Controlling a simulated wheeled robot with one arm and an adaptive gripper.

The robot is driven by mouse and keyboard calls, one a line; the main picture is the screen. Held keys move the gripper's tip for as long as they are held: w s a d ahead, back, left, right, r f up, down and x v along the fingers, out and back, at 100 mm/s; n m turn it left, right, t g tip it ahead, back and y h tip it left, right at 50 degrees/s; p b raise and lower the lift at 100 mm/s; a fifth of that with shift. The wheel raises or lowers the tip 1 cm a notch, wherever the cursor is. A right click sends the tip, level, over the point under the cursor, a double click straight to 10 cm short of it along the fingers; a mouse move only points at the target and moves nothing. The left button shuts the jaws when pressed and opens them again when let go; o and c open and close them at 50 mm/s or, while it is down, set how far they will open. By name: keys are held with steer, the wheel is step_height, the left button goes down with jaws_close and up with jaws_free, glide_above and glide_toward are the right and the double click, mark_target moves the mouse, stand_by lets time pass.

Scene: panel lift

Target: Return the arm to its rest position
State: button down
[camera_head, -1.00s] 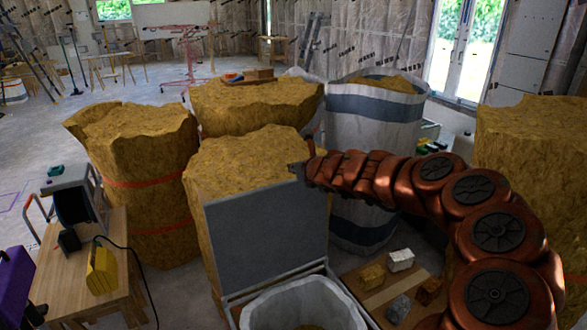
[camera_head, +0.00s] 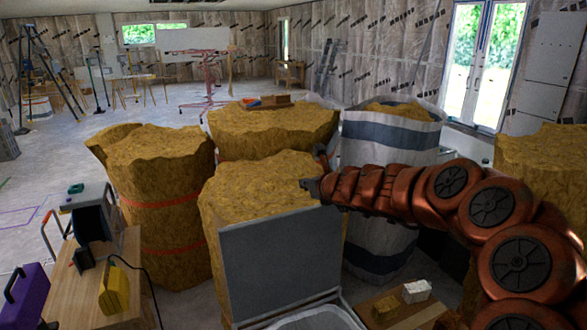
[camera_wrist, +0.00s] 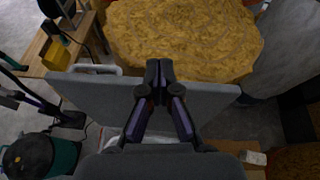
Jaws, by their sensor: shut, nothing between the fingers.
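My arm, copper-coloured with dark round joint covers, reaches in from the right of the head view. My gripper (camera_head: 318,184) is at its left end, beside an insulation roll and above the upright grey panel (camera_head: 280,262). In the wrist view my gripper (camera_wrist: 159,70) is shut and empty, its dark fingertips together. There it shows in front of the yellow-brown insulation roll (camera_wrist: 185,32), over the top edge of the grey panel (camera_wrist: 90,97). I cannot tell whether the fingers touch anything.
A wooden table (camera_head: 75,285) with a yellow item (camera_head: 114,292) stands at the left. Insulation rolls (camera_head: 165,205) and a striped white-grey bag (camera_head: 390,135) crowd the middle. Small blocks (camera_head: 416,291) lie at the lower right. Open floor (camera_head: 60,150) lies at the far left.

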steer(key=s+a+r+n+g+y, duration=0.3)
steer(key=s+a+r+n+y, duration=0.25)
steer(key=s+a+n, duration=0.65)
steer(key=s+a+f+n+g+h+b, duration=0.1)
steer(key=s+f+n+g, duration=0.1)
steer(key=s+n, duration=0.35)
steer(key=s+a+f+n+g, duration=0.1)
steer(key=s+f+n+g, duration=0.15)
steer(key=s, duration=0.65)
steer(key=s+d+f+n+g+h, duration=0.2)
steer(key=s+d+f+n+h, duration=0.1)
steer(key=s+d, duration=0.4)
steer(key=s+d+f+n+g+h, duration=0.2)
steer(key=s+d+f, duration=0.4)
steer(key=s, duration=0.6)
steer(key=s+d+f+n+g+h, duration=0.2)
steer(key=s+d+f+n+h, duration=0.2)
steer(key=s+d, duration=0.4)
steer(key=shift+s+f+n+g+b, duration=0.2)
steer(key=shift+s+n+g+b, duration=0.2)
steer(key=shift+s+n, duration=0.5)
steer(key=shift+s+d+h, duration=0.1)
steer(key=shift+d+h, duration=0.05)
steer(key=shift+h, duration=0.1)
